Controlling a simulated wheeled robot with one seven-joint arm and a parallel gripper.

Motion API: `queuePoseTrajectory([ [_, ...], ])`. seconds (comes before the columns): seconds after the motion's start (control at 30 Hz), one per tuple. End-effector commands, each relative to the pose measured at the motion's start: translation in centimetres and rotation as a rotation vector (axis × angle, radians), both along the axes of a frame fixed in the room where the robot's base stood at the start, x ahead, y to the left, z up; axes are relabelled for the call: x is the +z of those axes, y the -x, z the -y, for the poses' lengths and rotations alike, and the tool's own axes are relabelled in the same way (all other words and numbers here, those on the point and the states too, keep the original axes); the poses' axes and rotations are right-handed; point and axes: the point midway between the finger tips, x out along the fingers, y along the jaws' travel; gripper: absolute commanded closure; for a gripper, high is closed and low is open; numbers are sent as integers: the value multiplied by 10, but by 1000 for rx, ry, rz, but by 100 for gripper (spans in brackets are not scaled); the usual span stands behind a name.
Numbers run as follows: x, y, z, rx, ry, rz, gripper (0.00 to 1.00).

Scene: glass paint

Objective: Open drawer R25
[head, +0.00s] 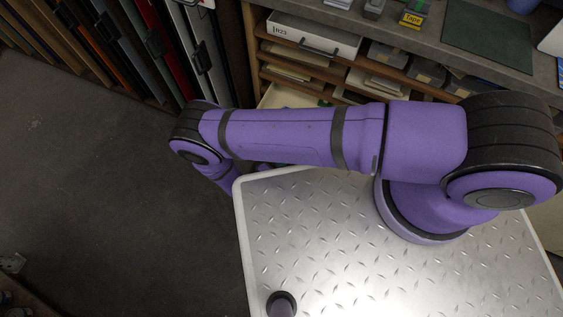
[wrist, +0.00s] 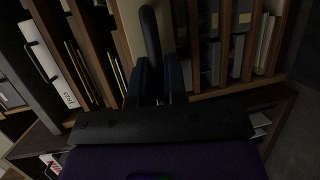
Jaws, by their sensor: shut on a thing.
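In the wrist view, my gripper (wrist: 158,78) is closed around a dark curved handle (wrist: 151,38). The handle stands in front of a pale cream panel (wrist: 131,22), which looks like a drawer front; no label on it can be read. In the head view, a pale drawer-like surface (head: 283,96) shows below the shelves, partly behind my arm. My gripper is hidden there behind my arm. I cannot tell how far this drawer is out.
A white labelled drawer (head: 322,38) with a dark handle sits in the wooden shelving; it also shows in the wrist view (wrist: 47,62). Shelves hold grey boxes (head: 388,54). A worktop (head: 425,35) lies above. Upright panels with handles (head: 165,45) stand left.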

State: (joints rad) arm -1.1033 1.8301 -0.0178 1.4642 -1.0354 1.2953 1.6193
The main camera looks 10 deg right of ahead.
Motion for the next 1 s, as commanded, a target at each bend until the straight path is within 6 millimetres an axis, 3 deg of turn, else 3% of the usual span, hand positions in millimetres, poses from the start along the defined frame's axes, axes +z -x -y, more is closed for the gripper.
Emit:
queuePoseTrajectory([
  [0.07,0,0,0,0,-1,-1,100],
  [0.1,0,0,0,1,-2,-1,85],
  [0.2,0,0,0,0,-1,-1,63],
  [0.57,1,2,-4,1,-2,0,63],
  [1.0,14,39,-66,3,-3,0,63],
])
